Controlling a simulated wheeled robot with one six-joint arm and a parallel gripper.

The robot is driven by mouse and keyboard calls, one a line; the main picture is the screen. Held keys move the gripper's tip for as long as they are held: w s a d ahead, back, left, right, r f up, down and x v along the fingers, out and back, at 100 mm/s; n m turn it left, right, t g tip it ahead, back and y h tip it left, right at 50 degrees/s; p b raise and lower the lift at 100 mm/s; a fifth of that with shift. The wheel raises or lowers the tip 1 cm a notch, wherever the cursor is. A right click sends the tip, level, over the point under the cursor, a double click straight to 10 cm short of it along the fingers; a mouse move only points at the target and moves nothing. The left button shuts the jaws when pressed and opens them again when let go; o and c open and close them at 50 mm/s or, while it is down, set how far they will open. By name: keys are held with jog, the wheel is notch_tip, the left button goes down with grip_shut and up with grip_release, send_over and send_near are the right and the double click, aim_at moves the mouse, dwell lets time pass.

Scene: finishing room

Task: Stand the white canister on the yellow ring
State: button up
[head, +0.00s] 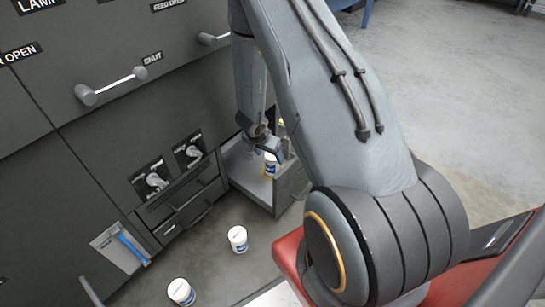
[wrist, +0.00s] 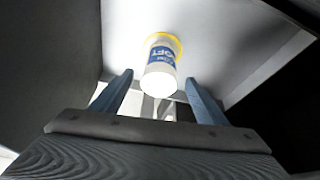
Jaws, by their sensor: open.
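The white canister (head: 270,165) with a blue label is in the open grey drawer (head: 250,190). In the wrist view the canister (wrist: 161,68) appears upright, its far end within the yellow ring (wrist: 178,42), which shows around its base. In the head view a little yellow shows low on the canister. My gripper (head: 264,150) is at the canister in the drawer. In the wrist view my gripper (wrist: 159,76) is open, one finger on each side of the canister, with visible gaps. My wrist partly hides the canister's top in the head view.
Two more white canisters with blue labels, one in the middle (head: 238,239) and one at lower left (head: 181,291), stand outside the drawer. The dark cabinet front has a bar handle (head: 112,86) and knobs (head: 155,181). A blue-handled item (head: 131,247) is at lower left.

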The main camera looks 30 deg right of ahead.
jog(key=shift+p+v, duration=0.95)
jog(key=shift+v, duration=1.45)
